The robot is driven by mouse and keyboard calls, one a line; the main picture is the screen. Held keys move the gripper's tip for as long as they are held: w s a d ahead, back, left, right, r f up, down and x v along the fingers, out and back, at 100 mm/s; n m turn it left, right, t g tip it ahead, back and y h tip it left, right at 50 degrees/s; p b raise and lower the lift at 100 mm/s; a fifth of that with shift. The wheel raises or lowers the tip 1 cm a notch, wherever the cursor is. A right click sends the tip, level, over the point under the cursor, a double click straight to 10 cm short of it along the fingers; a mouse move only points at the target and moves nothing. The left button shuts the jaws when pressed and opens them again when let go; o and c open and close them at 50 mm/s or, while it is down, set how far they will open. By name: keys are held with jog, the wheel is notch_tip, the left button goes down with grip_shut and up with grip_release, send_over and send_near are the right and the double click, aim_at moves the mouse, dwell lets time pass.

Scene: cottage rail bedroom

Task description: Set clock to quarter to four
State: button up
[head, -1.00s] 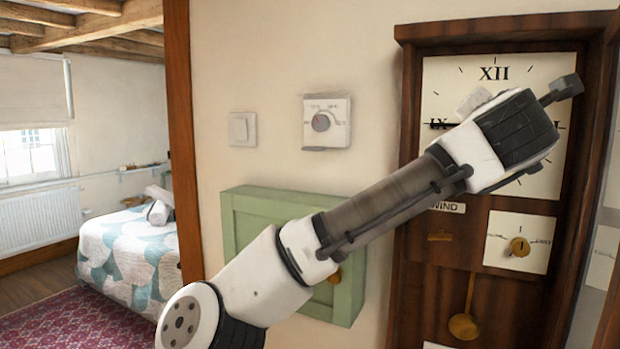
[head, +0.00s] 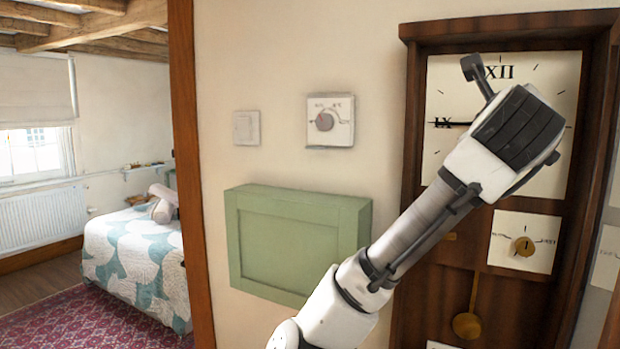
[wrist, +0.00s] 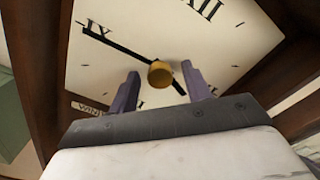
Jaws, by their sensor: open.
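The wall clock's cream dial (head: 445,95) has XII at the top and IX at the left, in a dark wooden case (head: 425,200). A black hand (head: 459,124) points at IX; it also shows in the wrist view (wrist: 128,48). A short dark piece continues past the centre toward the lower right; I cannot tell whether it is a tail or another hand. A brass centre knob (wrist: 160,75) lies between the two fingers of my open gripper (wrist: 160,70), with gaps visible at both sides. In the head view my wrist and gripper body cover the dial's centre and lower right.
Below the dial is a small cream panel (head: 505,228) with a brass knob (head: 524,246). A brass pendulum (head: 467,326) hangs lower. On the wall left are a thermostat (head: 330,132), a switch (head: 246,128) and a protruding green cabinet (head: 297,245).

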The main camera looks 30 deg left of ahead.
jog(key=s+n+b, duration=0.4)
jog(key=s+n, duration=0.2)
jog(key=n, duration=0.8)
jog(key=s+n+b, duration=0.4)
jog(key=s+n, duration=0.1)
jog(key=n, duration=0.9)
jog(key=shift+s+f+n+b, duration=0.3)
jog(key=shift+s+n+b, duration=0.05)
jog(key=shift+n+b, duration=0.05)
jog(key=shift+b, duration=0.65)
